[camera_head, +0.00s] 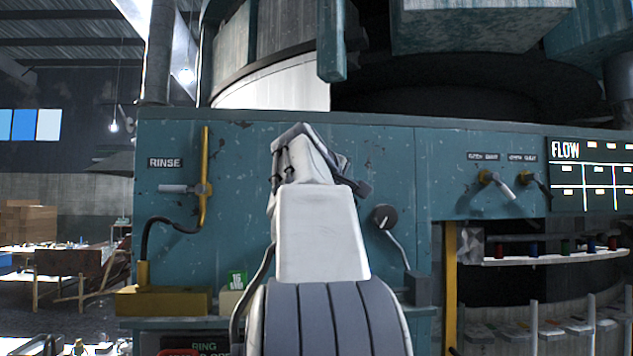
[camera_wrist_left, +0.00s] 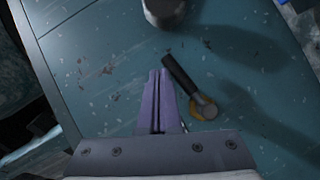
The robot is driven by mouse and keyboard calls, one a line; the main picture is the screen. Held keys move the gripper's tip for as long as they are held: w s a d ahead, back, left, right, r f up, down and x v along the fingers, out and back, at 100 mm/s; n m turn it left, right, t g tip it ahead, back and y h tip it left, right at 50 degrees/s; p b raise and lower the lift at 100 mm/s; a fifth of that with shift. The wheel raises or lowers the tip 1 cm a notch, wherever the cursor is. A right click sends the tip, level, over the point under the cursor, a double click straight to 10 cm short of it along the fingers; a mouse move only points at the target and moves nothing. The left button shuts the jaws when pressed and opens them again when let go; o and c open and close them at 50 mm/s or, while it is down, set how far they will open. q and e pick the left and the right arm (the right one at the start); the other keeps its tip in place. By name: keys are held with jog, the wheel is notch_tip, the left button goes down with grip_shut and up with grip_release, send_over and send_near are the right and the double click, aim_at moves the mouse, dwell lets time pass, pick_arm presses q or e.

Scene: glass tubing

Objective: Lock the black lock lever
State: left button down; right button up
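In the left wrist view a black lever (camera_wrist_left: 188,85) slants from a brass pivot (camera_wrist_left: 203,107) up and left across a teal panel. My left gripper (camera_wrist_left: 158,74) has its two fingers together with only a thin dark line between them. Its tips are just left of the lever's upper end; I cannot tell whether they touch. In the head view my white left arm fills the middle and hides the fingertips. A black lever (camera_head: 538,186) also shows there at the right, beside a pale one; I cannot tell whether it is the same lever. My right gripper is out of view.
The teal machine panel (camera_head: 390,150) stands ahead. A rinse valve (camera_head: 203,189) with a brass pipe is at left, a black round knob (camera_head: 384,217) right of my arm. A pale-handled lever (camera_head: 497,184) is farther right. A pale cylinder (camera_wrist_left: 165,10) juts in at the wrist view's top.

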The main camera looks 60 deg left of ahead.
pick_arm(q)
jog(key=shift+w+f, duration=0.15)
jog(key=shift+f, duration=0.15)
jog(key=shift+d, duration=0.1)
dwell(0.5)
jog(key=s+d+r+p, duration=0.2)
jog(key=s+d+r, duration=0.2)
jog(key=d+r, duration=0.4)
jog(key=shift+r, duration=0.65)
jog(key=shift+d, duration=0.1)
